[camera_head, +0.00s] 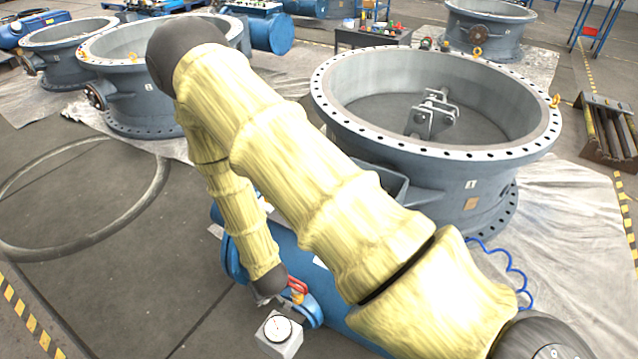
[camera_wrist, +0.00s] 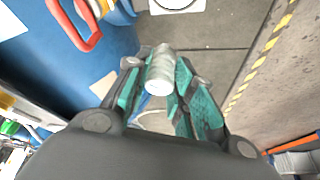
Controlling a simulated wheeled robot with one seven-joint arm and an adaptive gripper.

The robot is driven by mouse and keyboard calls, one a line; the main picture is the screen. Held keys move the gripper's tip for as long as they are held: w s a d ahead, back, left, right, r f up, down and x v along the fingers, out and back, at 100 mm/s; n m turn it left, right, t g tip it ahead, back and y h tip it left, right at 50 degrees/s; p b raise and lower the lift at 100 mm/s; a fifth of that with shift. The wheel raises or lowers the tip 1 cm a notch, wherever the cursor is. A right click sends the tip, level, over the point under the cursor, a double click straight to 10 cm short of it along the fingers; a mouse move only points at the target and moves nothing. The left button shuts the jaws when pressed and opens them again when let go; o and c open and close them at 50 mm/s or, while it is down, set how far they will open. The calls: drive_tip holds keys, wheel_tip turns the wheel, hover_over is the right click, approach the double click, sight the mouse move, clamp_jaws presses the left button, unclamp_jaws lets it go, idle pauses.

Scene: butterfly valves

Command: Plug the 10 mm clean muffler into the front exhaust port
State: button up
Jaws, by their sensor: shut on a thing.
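In the wrist view my gripper (camera_wrist: 158,78) is shut on a silver-grey cylindrical muffler (camera_wrist: 161,68), held between its teal-padded fingers. The muffler's pale round end faces the camera. A large blue cylindrical actuator body (camera_wrist: 105,45) lies to the left of the fingers. In the head view the blue actuator (camera_head: 285,250) shows partly behind my yellow-sleeved arm, and the arm's dark wrist end is beside it. The fingers and muffler cannot be made out there. I cannot pick out the front exhaust port in either view.
A red handle (camera_head: 297,287) sits close to my wrist; it also shows in the wrist view (camera_wrist: 75,22). A white box with a round dial (camera_head: 279,332) stands just in front. A large flanged valve (camera_head: 440,150) stands behind.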

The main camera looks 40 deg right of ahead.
drive_tip(key=w+d+r+m+h+p, duration=0.1)
drive_tip(key=w+d+r+m, duration=0.1)
drive_tip(key=w+d+r, duration=0.35)
drive_tip(key=w+d+r+m+p, duration=0.1)
drive_tip(key=w+d+r+m, duration=0.15)
drive_tip(key=d+r, duration=0.6)
drive_tip(key=w+d+r+m+h+p, duration=0.1)
drive_tip(key=w+d+r, duration=0.3)
drive_tip(key=d, duration=0.7)
drive_tip(key=shift+g, duration=0.3)
drive_tip(key=shift+w+a+f+b, duration=0.15)
drive_tip(key=shift+f+b, duration=0.95)
drive_tip(key=shift+f, duration=1.05)
drive_tip(key=shift+w+a+f+b, duration=0.1)
drive_tip(key=shift+f+b, duration=1)
drive_tip(key=shift+f, duration=1.05)
drive_tip(key=shift+f, duration=1.25)
drive_tip(key=o, duration=1.5)
drive_tip(key=shift+o, duration=0.2)
drive_tip(key=shift+r, duration=0.1)
